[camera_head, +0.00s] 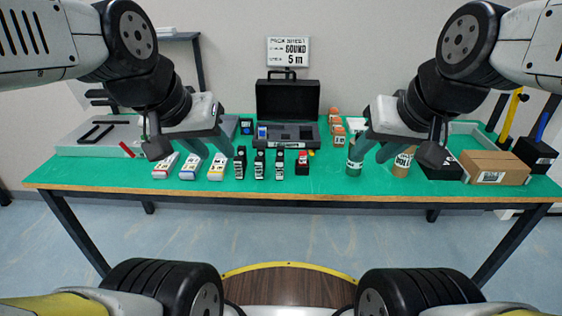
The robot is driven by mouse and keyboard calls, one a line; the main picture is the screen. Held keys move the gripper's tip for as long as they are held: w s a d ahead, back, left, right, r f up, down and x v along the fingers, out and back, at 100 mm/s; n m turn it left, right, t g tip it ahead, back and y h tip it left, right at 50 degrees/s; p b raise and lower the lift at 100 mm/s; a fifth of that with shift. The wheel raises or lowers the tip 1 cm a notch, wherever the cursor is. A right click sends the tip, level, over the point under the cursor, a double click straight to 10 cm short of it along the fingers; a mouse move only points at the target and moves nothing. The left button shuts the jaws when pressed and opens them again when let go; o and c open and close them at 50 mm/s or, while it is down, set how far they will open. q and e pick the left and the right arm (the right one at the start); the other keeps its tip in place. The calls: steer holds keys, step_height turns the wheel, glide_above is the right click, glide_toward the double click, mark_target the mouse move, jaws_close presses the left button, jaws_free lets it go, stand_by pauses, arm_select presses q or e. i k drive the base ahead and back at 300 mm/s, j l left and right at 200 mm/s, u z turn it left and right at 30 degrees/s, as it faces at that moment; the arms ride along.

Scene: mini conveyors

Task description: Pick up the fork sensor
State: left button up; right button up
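A row of small items lies on the green table (110,174). Three black items with white labels stand near the middle: a left one (240,163), a middle one (259,164) and a right one (279,164). A black item with a red top (302,164) stands to their right. I cannot tell which of these is the fork sensor. My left gripper (191,150) appears open and empty above three white items with coloured stripes, partly hiding the area behind. My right gripper (394,152) appears open and empty above the green and brown cylinders.
An open black case (288,100) stands at the back. A grey tray-like box (80,140) lies at left. Orange-brown blocks (334,114) are right of the case. A cardboard box (495,168) and a black bin (534,155) stand at right. The table's front strip is clear.

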mark_target(240, 160)
steer(key=i+u, duration=0.2)
steer(key=u, duration=0.2)
steer(key=i+u, duration=0.2)
steer(key=u, duration=0.15)
steer(key=i+l+u, duration=0.15)
steer(key=u, duration=0.25)
